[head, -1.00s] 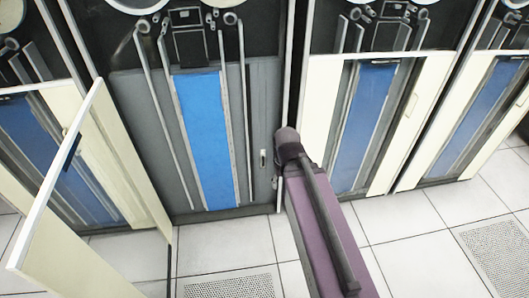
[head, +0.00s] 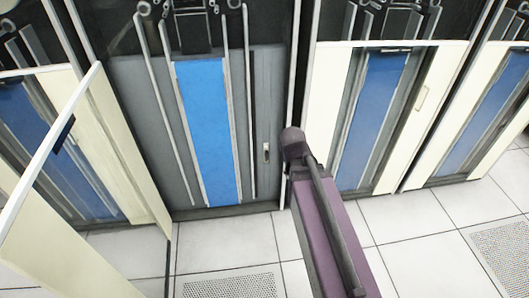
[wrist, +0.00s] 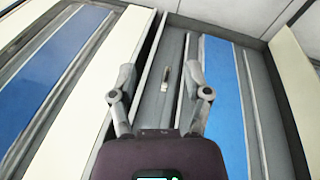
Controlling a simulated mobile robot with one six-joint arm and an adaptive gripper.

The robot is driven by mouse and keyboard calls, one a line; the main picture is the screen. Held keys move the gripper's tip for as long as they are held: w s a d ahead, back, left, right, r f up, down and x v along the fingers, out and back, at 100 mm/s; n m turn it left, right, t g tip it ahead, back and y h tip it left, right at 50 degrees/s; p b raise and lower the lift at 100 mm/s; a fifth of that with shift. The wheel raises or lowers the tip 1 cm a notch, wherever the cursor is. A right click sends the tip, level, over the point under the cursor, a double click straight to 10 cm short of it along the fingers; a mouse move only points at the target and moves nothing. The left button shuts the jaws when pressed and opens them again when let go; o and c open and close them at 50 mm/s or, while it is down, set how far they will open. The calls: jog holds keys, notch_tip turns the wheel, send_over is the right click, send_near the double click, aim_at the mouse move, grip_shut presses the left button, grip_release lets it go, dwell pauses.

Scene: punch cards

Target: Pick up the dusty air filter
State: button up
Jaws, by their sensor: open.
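I cannot make out a dusty air filter in either view. My gripper (wrist: 160,78) shows in the wrist view with its two fingers spread apart and nothing between them. It faces the middle cabinet, whose grey lower front has a blue panel (head: 208,135) that also shows in the wrist view (wrist: 222,100). In the wrist view the handle (wrist: 166,75) appears between the fingers, farther off and not touched.
A cream door (head: 120,150) stands open at the left of the middle cabinet. Closed cream-framed cabinets stand on both sides, one at the right (head: 325,110). White floor tiles (head: 420,220) lie clear in front, with perforated tiles (head: 235,284) among them.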

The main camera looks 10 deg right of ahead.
jog(key=w+d+f+n+t+h+b, duration=0.3)
jog(key=w+d+f+n+t+b, duration=0.25)
jog(key=w+f+b, duration=0.6)
jog(key=n+t+y+b, duration=0.5)
jog(key=n+t+b, duration=0.6)
jog(key=n+b, duration=2.15)
send_near(267, 155)
jog(key=s+m+b, duration=0.1)
jog(key=m+b, duration=0.1)
jog(key=s+m+b, duration=0.2)
jog(key=shift+s+a+r+m+g, duration=0.15)
jog(key=shift+r+m+g, duration=0.05)
jog(key=shift+m+g, duration=0.1)
jog(key=shift+w, duration=4.3)
jog(key=shift+w, duration=0.1)
